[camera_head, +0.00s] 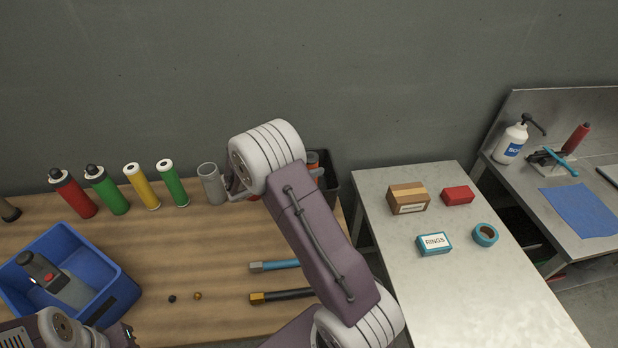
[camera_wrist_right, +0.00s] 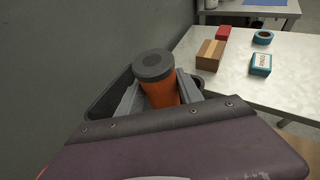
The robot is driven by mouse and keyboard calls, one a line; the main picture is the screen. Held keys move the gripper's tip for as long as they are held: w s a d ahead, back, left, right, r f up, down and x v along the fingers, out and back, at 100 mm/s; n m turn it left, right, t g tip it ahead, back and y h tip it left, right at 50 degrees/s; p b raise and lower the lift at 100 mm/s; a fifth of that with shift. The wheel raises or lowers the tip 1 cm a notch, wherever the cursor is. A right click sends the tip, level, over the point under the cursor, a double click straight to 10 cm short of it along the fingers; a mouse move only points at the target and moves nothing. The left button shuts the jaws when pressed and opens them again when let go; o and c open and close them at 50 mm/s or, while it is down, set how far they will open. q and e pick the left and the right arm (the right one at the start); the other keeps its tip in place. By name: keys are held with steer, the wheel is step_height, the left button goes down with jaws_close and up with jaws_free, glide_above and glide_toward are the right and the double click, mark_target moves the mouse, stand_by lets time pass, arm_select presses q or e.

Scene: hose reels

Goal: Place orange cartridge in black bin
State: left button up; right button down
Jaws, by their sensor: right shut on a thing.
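The orange cartridge (camera_wrist_right: 163,94) with its dark grey cap is held upright or slightly tilted between the grey fingers of my right gripper (camera_wrist_right: 160,88). In the head view only a small part of the cartridge (camera_head: 312,158) shows past my right arm. The black bin (camera_wrist_right: 108,93) lies around and below the cartridge in the wrist view. Its far right part (camera_head: 330,182) shows behind my arm in the head view. The cartridge's lower end is hidden, so I cannot tell whether it touches the bin's floor. Part of my left arm shows at the bottom left; its fingers are not clear.
Red (camera_head: 74,194), green and yellow cartridges and a grey cup (camera_head: 211,184) stand along the wooden bench's back. A blue bin (camera_head: 95,265) holds a grey tool at left. Two hose pieces lie near my arm. A pale table (camera_head: 470,290) with small boxes stands right.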

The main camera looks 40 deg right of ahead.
step_height(320, 180, down, 4)
steer(key=shift+w+f, duration=0.1)
steer(key=shift+f, duration=0.25)
steer(key=c, duration=0.8)
jaws_free()
steer(key=shift+o, duration=0.2)
